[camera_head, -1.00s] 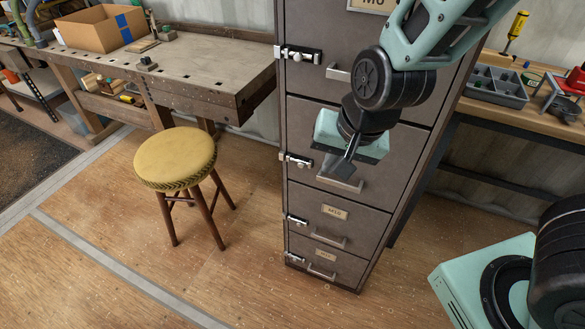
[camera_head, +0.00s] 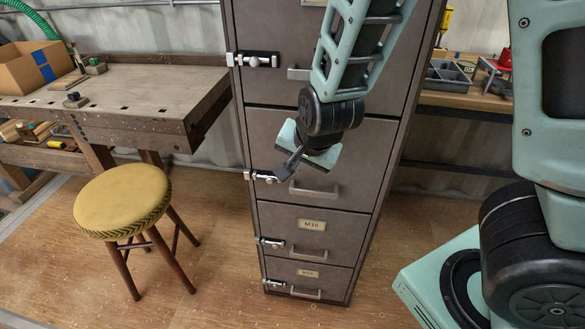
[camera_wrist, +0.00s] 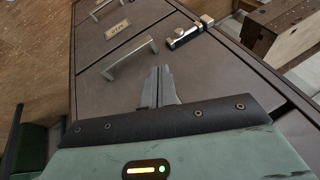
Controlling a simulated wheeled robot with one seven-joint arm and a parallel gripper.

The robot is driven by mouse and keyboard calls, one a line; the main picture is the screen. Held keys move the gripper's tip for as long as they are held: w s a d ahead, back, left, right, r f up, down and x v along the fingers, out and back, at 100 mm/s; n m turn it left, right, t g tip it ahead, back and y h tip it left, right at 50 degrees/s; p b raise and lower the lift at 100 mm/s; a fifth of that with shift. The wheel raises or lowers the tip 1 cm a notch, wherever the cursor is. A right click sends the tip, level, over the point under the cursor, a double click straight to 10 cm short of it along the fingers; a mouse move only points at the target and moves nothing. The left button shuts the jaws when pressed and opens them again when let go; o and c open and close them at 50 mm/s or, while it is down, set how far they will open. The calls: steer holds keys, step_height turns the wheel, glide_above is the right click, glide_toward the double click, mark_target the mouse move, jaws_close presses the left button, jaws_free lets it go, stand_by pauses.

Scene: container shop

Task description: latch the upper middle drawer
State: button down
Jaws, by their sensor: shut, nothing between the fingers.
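The grey cabinet (camera_head: 340,150) has a column of drawers with latches along its left edge. The upper middle drawer (camera_head: 272,135) sits above the drawer labelled M10 and looks flush. Its latch (camera_head: 262,176) is a dark plate with metal parts and a pale knob. The latch also shows in the wrist view (camera_wrist: 186,36), beyond my fingers to the upper right. I cannot tell whether the bolt is engaged. My gripper (camera_head: 284,173) is shut and empty before the drawer, just right of the latch. In the wrist view its fingertips (camera_wrist: 160,72) lie near the drawer handle (camera_wrist: 130,60).
The upper middle drawer's handle (camera_head: 313,191) juts out close below my gripper. Another latch (camera_head: 252,60) is above and others are below. A yellow stool (camera_head: 123,200) and wooden workbench (camera_head: 130,95) stand to the left. A bench with a grey tray (camera_head: 447,78) is behind at right.

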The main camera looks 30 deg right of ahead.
mark_target(269, 179)
steer(key=w+a+f+b, duration=0.2)
steer(key=w+f, duration=0.4)
steer(key=f, duration=0.2)
steer(key=shift+w+f, duration=0.3)
steer(key=shift+f, duration=0.1)
steer(key=shift+w+a+r+p, duration=0.2)
steer(key=shift+w+a+p, duration=0.2)
steer(key=shift+a, duration=0.2)
steer(key=shift+w+a+f, duration=0.15)
steer(key=shift+w+a, duration=0.05)
steer(key=shift+a, duration=0.1)
steer(key=shift+d, duration=0.1)
